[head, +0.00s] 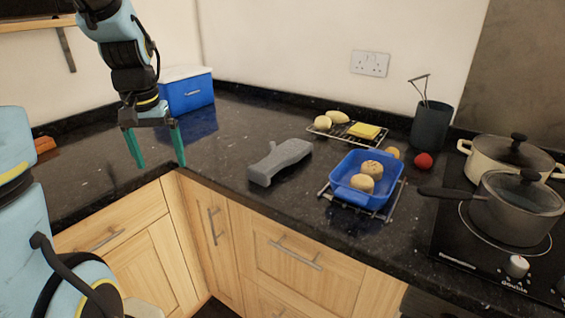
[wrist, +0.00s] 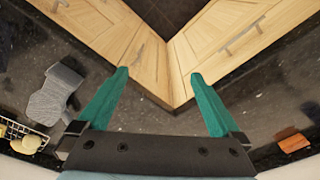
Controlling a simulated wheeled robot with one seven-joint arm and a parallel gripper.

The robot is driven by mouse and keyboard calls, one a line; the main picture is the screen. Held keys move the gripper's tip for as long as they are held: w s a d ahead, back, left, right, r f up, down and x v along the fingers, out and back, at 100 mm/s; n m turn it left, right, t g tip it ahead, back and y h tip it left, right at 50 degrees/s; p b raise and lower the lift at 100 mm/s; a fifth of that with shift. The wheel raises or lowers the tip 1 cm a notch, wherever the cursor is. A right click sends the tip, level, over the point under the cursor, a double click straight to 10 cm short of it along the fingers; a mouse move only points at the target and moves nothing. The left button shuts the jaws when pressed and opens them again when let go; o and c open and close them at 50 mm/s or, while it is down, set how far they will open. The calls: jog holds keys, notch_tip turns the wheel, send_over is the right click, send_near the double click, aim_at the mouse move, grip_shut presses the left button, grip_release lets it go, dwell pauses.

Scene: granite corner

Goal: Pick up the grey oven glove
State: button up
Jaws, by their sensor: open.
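The grey oven glove (head: 281,160) lies flat on the dark granite worktop, left of the blue dish and close to the front edge. It also shows in the wrist view (wrist: 52,98), at the left and outside my fingers. My gripper (head: 158,163) is open and empty, with its two green fingers pointing down near the worktop's inner corner, to the left of the glove. In the wrist view my gripper (wrist: 159,75) has its fingers wide apart over the worktop edge and the cabinet fronts.
A blue dish (head: 346,191) with bread rolls stands on a wire rack right of the glove. Behind are a rack with yellow food (head: 364,131), a red ball-shaped item (head: 423,160) and a dark utensil pot (head: 430,127). Pans (head: 516,207) stand on the hob. A blue box (head: 187,92) stands at the back left.

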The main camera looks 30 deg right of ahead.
jog(key=w+d+m+b, duration=0.2)
jog(key=w+d, duration=0.1)
jog(key=d, duration=0.4)
jog(key=m+g+b, duration=0.1)
jog(key=m+b, duration=0.5)
send_near(275, 158)
notch_tip(275, 158, down, 10)
jog(key=shift+d+f+p, duration=0.1)
jog(key=shift+f+p, duration=0.1)
jog(key=shift+p, duration=0.9)
jog(key=shift+c, duration=0.2)
jog(key=c, duration=1.4)
